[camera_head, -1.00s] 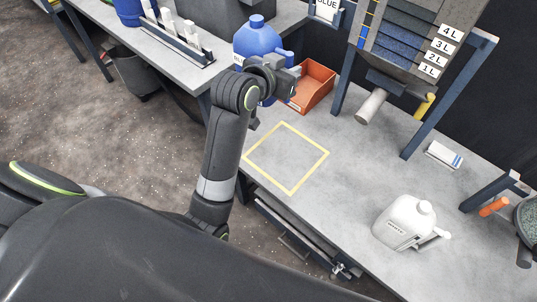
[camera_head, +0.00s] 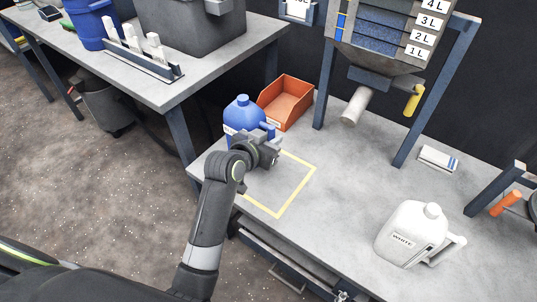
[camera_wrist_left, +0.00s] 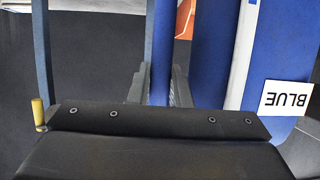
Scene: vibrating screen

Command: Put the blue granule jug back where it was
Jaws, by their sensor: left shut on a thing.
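The blue granule jug (camera_head: 242,115) is upright at the left end of the workbench, left of the yellow square outline (camera_head: 297,192) marked on the top. My left gripper (camera_head: 268,143) is shut on the jug's handle side and partly covers it. In the left wrist view, the jug's blue body (camera_wrist_left: 208,50) fills the right part, with a BLUE label (camera_wrist_left: 287,98), and the handle (camera_wrist_left: 162,60) stands between the fingers. I cannot tell whether the jug's base touches the bench. My right gripper is not in view.
An orange bin (camera_head: 287,102) stands just behind the jug. A white jug (camera_head: 408,235) stands at the front right. A hopper (camera_head: 385,50) with a grey spout (camera_head: 355,106) is at the back. The yellow square's inside is mostly clear.

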